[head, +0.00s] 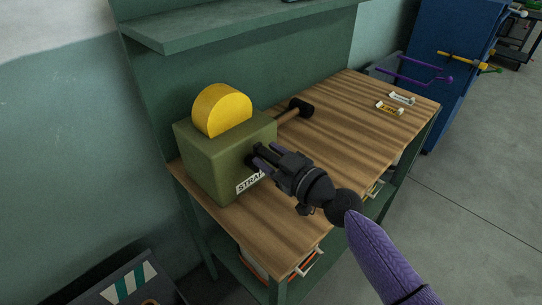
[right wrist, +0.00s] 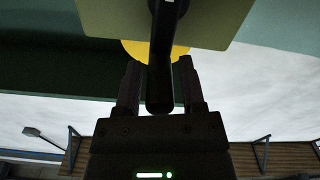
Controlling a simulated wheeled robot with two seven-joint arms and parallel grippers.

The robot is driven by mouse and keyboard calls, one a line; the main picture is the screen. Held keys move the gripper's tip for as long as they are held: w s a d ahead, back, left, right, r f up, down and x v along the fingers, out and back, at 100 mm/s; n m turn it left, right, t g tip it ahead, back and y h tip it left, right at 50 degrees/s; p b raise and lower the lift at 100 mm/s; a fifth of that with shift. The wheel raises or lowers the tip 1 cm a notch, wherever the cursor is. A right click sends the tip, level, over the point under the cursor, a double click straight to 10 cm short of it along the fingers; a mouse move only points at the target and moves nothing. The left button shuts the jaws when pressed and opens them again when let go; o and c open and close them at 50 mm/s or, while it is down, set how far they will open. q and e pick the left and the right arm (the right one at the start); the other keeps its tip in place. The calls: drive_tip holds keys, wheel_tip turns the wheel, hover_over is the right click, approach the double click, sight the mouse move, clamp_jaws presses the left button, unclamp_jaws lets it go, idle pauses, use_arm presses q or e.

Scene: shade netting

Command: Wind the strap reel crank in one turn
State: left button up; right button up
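The strap reel is an olive green box (head: 215,165) with a yellow half disc (head: 224,109) on top and a partly covered white label (head: 249,183). It stands at the near left end of the wooden bench. My right gripper (head: 257,156) is at the box's front face and hides most of the crank in the head view. In the right wrist view, the dark crank handle (right wrist: 160,85) lies between the two fingers of my right gripper (right wrist: 159,65), which look open with narrow gaps on both sides. My left gripper is not in view.
The bench top (head: 335,125) is mostly clear right of the reel. A dark-headed mallet (head: 299,108) lies behind it. Small white holders (head: 390,108) lie at the far end. A green shelf (head: 220,28) overhangs the back. A blue cabinet (head: 450,60) stands beyond.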

clamp_jaws()
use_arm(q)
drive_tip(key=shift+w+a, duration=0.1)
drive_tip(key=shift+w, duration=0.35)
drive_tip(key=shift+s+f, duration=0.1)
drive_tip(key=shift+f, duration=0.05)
